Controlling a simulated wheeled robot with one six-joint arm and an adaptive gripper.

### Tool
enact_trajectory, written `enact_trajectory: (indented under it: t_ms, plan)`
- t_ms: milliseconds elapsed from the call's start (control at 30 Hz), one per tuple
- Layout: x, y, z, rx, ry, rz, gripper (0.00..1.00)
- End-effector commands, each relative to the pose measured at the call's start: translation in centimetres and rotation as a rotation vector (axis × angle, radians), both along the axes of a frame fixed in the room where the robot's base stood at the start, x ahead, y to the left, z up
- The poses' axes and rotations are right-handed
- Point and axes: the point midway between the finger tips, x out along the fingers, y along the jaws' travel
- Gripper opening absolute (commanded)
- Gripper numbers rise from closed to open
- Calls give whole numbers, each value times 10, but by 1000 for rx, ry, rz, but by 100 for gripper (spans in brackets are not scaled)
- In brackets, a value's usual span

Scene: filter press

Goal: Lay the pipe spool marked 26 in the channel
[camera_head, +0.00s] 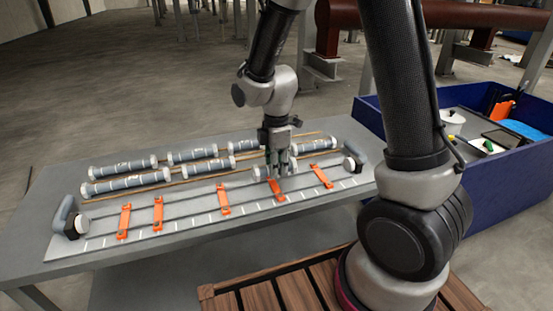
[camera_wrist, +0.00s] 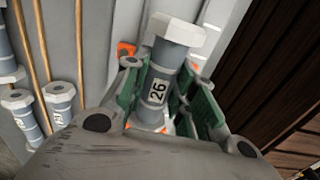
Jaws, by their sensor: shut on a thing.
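The pipe spool marked 26 (camera_wrist: 158,88) is grey with pale flanged ends, and its label faces the wrist camera. My gripper (camera_wrist: 165,78) is shut on its middle, with green-lined fingers on both sides. In the head view my gripper (camera_head: 279,168) is low over the right part of the channel (camera_head: 175,209), which has two dark rails and several orange clips (camera_head: 224,199). The spool's end (camera_head: 262,172) shows beside the fingers, close to an orange clip below. I cannot tell whether the spool touches the rails.
Several other spools (camera_head: 125,183) lie in rows along brown rods behind the channel. End pieces stand at the channel's left (camera_head: 68,217) and right (camera_head: 353,162). A blue bin (camera_head: 500,178) with assorted items is at the right, and a wooden pallet (camera_head: 265,291) is in front.

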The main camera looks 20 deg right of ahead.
Motion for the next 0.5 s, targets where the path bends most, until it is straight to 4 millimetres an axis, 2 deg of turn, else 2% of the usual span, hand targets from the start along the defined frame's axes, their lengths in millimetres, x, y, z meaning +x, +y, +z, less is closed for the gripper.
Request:
enact_trajectory:
  t_ms: [500]
  plan:
    - [0, 0, -39, 0, 0, 0, 1]
